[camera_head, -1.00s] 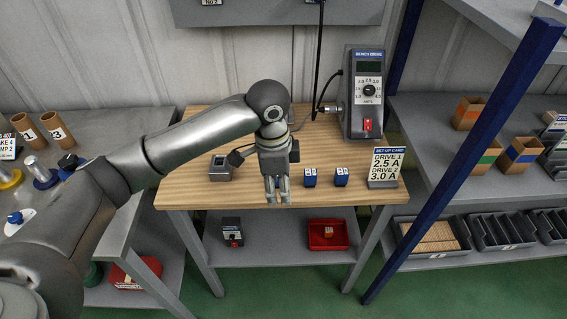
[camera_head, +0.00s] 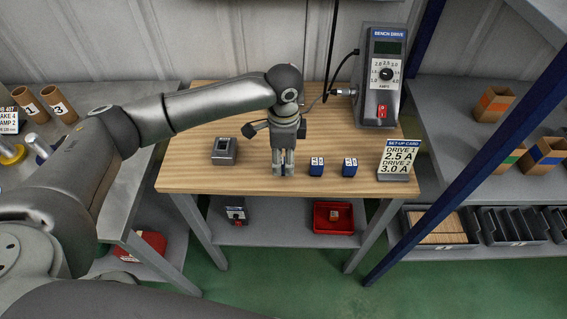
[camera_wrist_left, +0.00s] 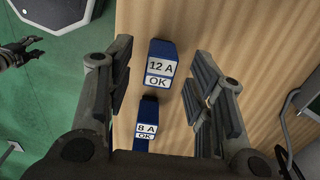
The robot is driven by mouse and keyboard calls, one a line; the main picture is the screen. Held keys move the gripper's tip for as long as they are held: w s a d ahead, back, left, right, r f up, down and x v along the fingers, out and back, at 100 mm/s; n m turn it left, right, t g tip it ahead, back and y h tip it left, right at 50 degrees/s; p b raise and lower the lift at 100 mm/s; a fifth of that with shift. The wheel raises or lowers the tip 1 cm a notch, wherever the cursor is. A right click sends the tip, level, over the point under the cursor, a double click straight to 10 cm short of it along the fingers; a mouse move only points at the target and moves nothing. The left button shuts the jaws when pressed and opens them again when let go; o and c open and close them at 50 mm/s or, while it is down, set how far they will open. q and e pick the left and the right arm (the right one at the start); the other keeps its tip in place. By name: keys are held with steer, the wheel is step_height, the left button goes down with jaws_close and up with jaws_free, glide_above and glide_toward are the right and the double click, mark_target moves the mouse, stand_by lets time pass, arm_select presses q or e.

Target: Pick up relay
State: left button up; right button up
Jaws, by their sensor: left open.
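Two small blue relays stand on the wooden bench top: one (camera_head: 316,167) nearer my left gripper and one (camera_head: 349,167) further right. In the left wrist view, the larger-looking relay (camera_wrist_left: 160,65) reads "12 A OK" and the other relay (camera_wrist_left: 147,125) reads "8 A OK". My left gripper (camera_head: 283,170) points down over the front of the bench, just left of both relays in the head view. Its fingers are apart and empty, with both relays appearing between them in the wrist view. A dark part at that view's left edge looks like my right gripper (camera_wrist_left: 28,50); its jaw state is unclear.
A grey socket box (camera_head: 224,150) sits left on the bench. The bench drive (camera_head: 381,75) and set-up card (camera_head: 397,158) stand right. A blue post (camera_head: 465,150) rises right.

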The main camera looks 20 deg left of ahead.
arm_select(q)
steer(key=shift+f, duration=1.05)
steer(key=shift+c, duration=1.2)
steer(key=c, duration=0.8)
steer(key=shift+r, duration=0.7)
steer(key=s+d+r, duration=0.1)
steer(key=s+r, duration=0.3)
steer(key=s+d+r+b, duration=0.1)
steer(key=s+r, duration=0.2)
steer(key=s, duration=0.2)
steer(key=s+d+r+b, duration=0.1)
steer(key=s+r, duration=0.3)
steer(key=shift+s+d+r, duration=0.25)
steer(key=shift+d+r, duration=0.1)
steer(key=shift+d, duration=0.05)
arm_select(e)
steer(key=shift+s+f, duration=0.2)
steer(key=shift+f, duration=0.8)
